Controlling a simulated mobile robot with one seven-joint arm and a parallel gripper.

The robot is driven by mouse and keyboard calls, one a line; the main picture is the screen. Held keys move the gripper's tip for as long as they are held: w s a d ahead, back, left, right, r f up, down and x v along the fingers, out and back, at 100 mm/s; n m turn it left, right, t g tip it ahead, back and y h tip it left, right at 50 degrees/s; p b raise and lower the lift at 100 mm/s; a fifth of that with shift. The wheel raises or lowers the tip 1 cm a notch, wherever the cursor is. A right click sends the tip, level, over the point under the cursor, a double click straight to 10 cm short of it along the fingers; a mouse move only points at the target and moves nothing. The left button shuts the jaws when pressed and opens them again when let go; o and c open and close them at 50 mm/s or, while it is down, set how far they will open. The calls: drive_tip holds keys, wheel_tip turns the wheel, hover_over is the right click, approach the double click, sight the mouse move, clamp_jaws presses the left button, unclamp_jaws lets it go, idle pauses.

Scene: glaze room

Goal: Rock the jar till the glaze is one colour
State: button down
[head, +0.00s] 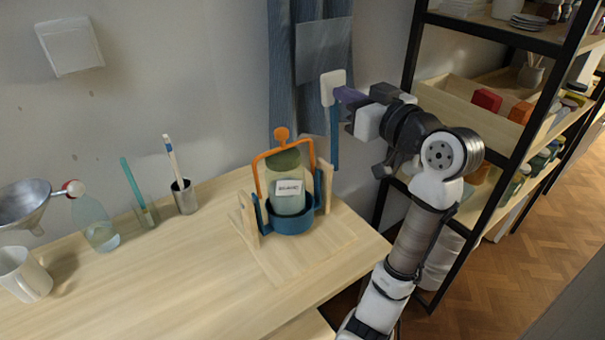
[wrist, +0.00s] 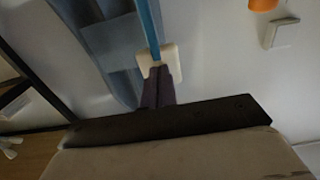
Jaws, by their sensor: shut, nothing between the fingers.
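A glass jar (head: 288,202) with a white label stands upright in a blue cradle (head: 291,222) under an orange clamp (head: 282,134). Its contents look olive at the top and paler green below. The cradle hangs between wooden uprights. A blue lever (head: 334,135) rises at its right, ending in a cream knob (head: 333,87); the wrist view also shows the knob (wrist: 173,55). My gripper (head: 342,95) is shut and empty, with its purple fingertips at the right side of the knob. In the wrist view the fingertips (wrist: 158,72) meet or overlap the knob; contact is unclear.
A blue cloth (head: 292,60) hangs behind the lever. Black-framed shelves (head: 405,50) stand right.

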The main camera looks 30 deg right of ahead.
sight(328, 92)
drive_tip(key=s, duration=0.2)
drive_tip(key=shift+s+d+r, duration=0.1)
drive_tip(key=shift+s+r, duration=0.1)
drive_tip(key=shift+s, duration=0.1)
drive_tip(key=shift+w+f, duration=0.15)
drive_tip(key=shift+w, duration=2.15)
drive_tip(key=shift+a, duration=0.2)
drive_tip(key=shift+w+a+f+b, duration=0.1)
drive_tip(key=shift+w+f+b, duration=0.2)
drive_tip(key=shift+w, duration=0.55)
drive_tip(key=shift+w+a+f+b, duration=0.15)
drive_tip(key=shift+w+f, duration=0.1)
drive_tip(key=shift+w, duration=0.6)
drive_tip(key=shift+d, duration=0.1)
